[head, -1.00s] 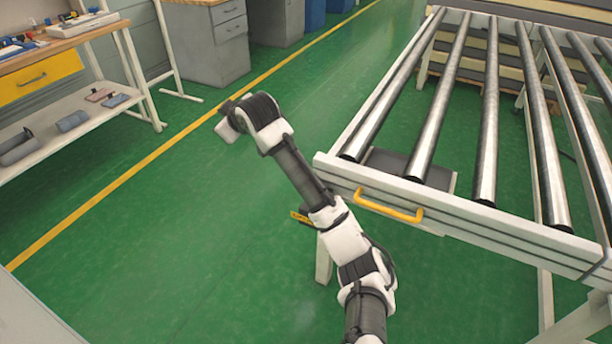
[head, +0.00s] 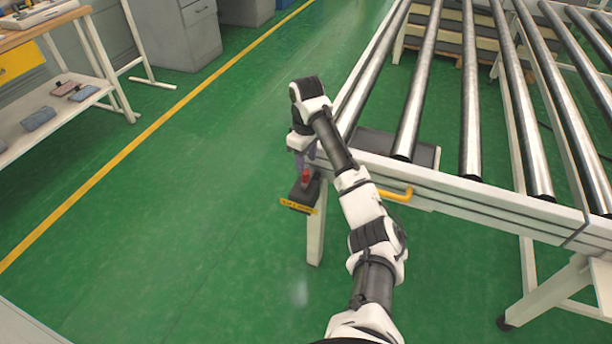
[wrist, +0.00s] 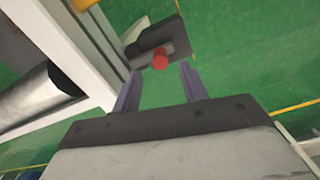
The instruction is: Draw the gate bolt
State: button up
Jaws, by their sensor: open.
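The bolt's red knob (head: 305,177) stands on a dark bracket (head: 298,194) with a yellow label, at the near left corner of the roller table. My gripper (head: 307,153) is just above and behind it, partly hidden by my wrist. In the wrist view the red knob (wrist: 160,61) shows between and slightly beyond the two purple fingertips of my gripper (wrist: 160,72). The fingers are open with nothing held. I cannot tell whether the knob is within their depth. The gate bar (head: 470,190) with its yellow handle (head: 397,194) crosses the table's near end.
Steel rollers (head: 470,110) fill the table to the right, close beside my arm. A table leg (head: 315,235) stands below the bracket. A workbench shelf (head: 60,120) is at the left. The green floor (head: 180,230) between is clear.

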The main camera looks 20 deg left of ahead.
aim_at(306, 172)
notch_tip(306, 172, down, 4)
jog(key=shift+r+b, duration=0.15)
jog(key=shift+b, duration=0.2)
jog(key=shift+f+p, duration=0.35)
jog(key=shift+f, duration=0.75)
jog(key=shift+c, duration=0.4)
grip_shut()
